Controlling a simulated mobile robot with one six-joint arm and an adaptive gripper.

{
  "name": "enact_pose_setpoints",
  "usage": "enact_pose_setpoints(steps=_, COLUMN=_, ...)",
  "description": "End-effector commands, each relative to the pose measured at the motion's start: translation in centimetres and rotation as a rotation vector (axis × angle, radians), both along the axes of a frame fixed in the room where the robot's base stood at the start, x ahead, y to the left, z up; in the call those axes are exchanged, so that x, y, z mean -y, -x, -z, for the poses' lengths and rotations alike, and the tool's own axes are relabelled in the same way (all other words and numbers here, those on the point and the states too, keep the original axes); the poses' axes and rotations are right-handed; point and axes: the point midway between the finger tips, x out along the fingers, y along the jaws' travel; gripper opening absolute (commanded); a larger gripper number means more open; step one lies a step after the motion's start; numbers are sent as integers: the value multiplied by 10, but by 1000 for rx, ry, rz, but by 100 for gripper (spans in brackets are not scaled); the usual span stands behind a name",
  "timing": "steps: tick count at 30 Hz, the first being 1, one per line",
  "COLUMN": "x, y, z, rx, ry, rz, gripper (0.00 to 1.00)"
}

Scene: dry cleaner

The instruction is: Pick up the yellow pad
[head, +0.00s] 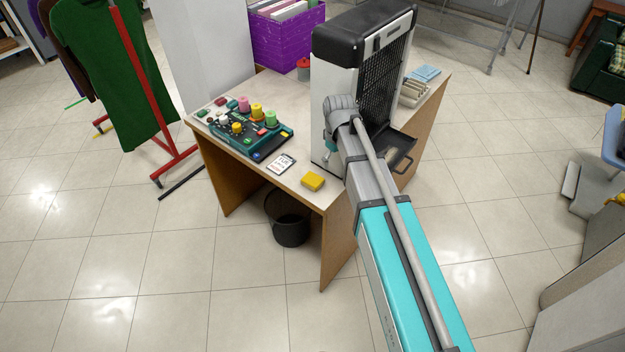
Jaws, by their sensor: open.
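The yellow pad (313,181) is a small, thick yellow block. It lies flat on the front corner of the pale table (255,166), near the table's edge and just left of my arm. Nothing is on top of it. My arm reaches from the lower right up across the table's right part, in front of the tall machine. Nothing is seen touching the pad.
A tall black-and-white machine (330,75) stands behind the pad. A white card (281,164) and a teal tray (225,138) with colourful spools lie to the left. A purple crate (285,38) is behind. A dark bin (291,229) stands below the table.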

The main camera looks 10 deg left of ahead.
Motion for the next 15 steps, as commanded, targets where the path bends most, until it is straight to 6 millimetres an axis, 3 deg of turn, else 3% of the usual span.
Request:
enact_pose_setpoints(steps=1, x=-20, y=-11, z=-3, rx=0, ry=0, rz=-52, gripper=100)
enact_pose_setpoints(steps=6, x=-59, y=-20, z=-5, rx=0, ry=0, rz=-182, gripper=100)
enact_pose_setpoints(steps=10, x=-72, y=-22, z=-6, rx=0, ry=0, rz=-227, gripper=100)
enact_pose_setpoints(steps=15, x=-74, y=-21, z=-6, rx=0, ry=0, rz=-237, gripper=100)
